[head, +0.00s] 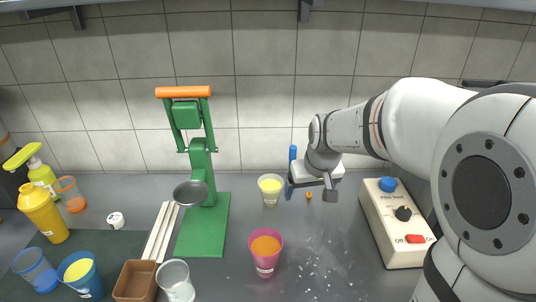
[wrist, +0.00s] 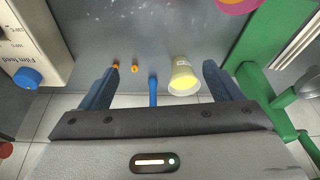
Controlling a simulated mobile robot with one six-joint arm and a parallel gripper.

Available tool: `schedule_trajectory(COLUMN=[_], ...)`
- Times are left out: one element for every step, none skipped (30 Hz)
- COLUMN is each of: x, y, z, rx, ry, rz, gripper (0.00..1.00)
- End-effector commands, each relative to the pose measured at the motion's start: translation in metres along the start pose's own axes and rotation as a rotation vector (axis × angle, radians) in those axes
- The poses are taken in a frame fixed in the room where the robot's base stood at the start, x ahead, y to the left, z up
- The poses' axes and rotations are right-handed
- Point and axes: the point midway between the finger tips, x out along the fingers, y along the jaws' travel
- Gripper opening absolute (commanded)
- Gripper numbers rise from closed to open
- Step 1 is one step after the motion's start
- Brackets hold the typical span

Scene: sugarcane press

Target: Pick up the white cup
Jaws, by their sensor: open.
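A small white cup (head: 270,190) with yellow contents stands upright on the grey counter, right of the green press. In the wrist view the white cup (wrist: 184,78) appears between my two fingers, closer to the right-hand one. My gripper (head: 310,190) is open and empty, just right of the cup in the head view. Its dark blue fingers also show in the wrist view (wrist: 161,82). A larger whitish cup (head: 176,283) stands at the front left, by the brown box.
A blue upright object (head: 292,153) and small orange bits (head: 308,194) are close to my gripper. The green press (head: 203,225) stands left of the cup, a pink cup (head: 265,258) in front, and a control box (head: 395,225) to the right.

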Motion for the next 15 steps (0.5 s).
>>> schedule_trajectory(x=[0.018,0.027,0.040,0.050,0.060,0.073,0.083,0.092,0.103,0.111,0.118,0.127,0.132,0.136,0.141], y=[-0.005,-0.008,-0.013,-0.016,-0.019,-0.024,-0.027,-0.030,-0.034,-0.036,-0.039,-0.042,-0.043,-0.045,-0.046], z=[-0.022,-0.035,-0.050,-0.061,-0.071,-0.084,-0.093,-0.101,-0.110,-0.115,-0.121,-0.126,-0.130,-0.133,-0.136], rx=[-0.020,-0.032,-0.048,-0.058,-0.069,-0.084,-0.093,-0.101,-0.110,-0.118,-0.125,-0.132,-0.137,-0.140,-0.144], ry=[0.002,0.009,0.016,0.023,0.028,0.037,0.041,0.048,0.053,0.058,0.062,0.067,0.070,0.073,0.075], rz=[-0.008,-0.012,-0.017,-0.020,-0.023,-0.027,-0.030,-0.032,-0.035,-0.037,-0.038,-0.040,-0.041,-0.042,-0.042], gripper=[0.90,0.92,0.95,0.96,0.96,0.96,0.96,0.96,0.96,0.96,0.96,0.96,0.96,0.96,0.96])
